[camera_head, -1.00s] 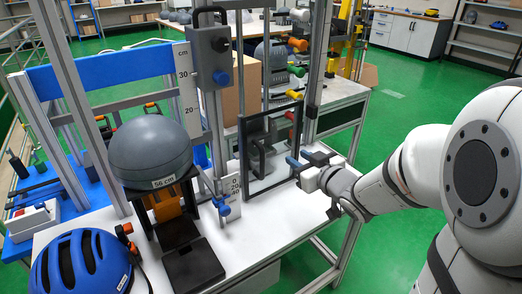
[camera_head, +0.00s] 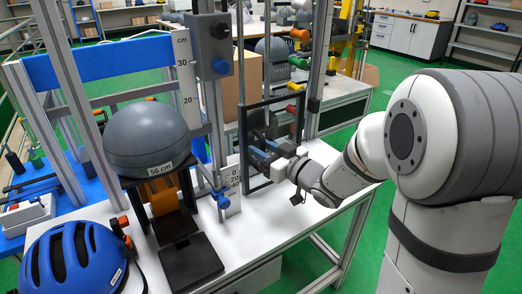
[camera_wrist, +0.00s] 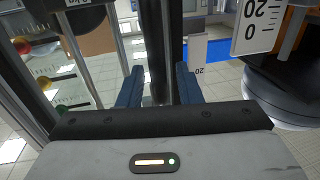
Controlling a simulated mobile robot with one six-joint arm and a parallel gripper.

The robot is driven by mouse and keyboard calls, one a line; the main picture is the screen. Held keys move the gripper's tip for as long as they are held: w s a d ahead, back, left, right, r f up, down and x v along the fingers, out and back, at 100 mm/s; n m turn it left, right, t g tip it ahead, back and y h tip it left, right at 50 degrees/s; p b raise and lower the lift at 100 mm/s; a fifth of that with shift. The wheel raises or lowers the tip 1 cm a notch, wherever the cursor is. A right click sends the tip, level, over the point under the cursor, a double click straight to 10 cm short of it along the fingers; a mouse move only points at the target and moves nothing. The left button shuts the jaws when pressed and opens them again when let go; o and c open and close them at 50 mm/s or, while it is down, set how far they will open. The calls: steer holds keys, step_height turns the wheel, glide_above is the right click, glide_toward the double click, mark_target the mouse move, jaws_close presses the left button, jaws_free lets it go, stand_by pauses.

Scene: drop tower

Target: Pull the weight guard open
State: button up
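The weight guard (camera_head: 242,150) is a clear panel in a dark rectangular frame, upright on the right side of the drop tower. It looks closed. Its dark handle (camera_wrist: 158,75) shows as an upright bar in the wrist view. My gripper (camera_head: 258,152) is at the guard's front, inside the frame's outline. In the wrist view, my gripper (camera_wrist: 160,72) has its two blue fingers apart, one on each side of the bar. A gap shows beside the bar. In the head view the fingers partly hide the handle, and contact cannot be told.
A grey dome (camera_head: 148,138) marked 56 cm sits on a stand left of the guard. A blue helmet (camera_head: 75,262) lies at the front left. A blue-knobbed clamp (camera_head: 222,200) and scale plate (camera_head: 232,178) stand close to the guard. The white bench is clear at front right.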

steer(key=shift+c, duration=0.2)
jaws_close()
stand_by(0.3)
steer(key=shift+a, duration=0.2)
steer(key=shift+d+g, duration=0.1)
steer(key=shift+g, duration=0.2)
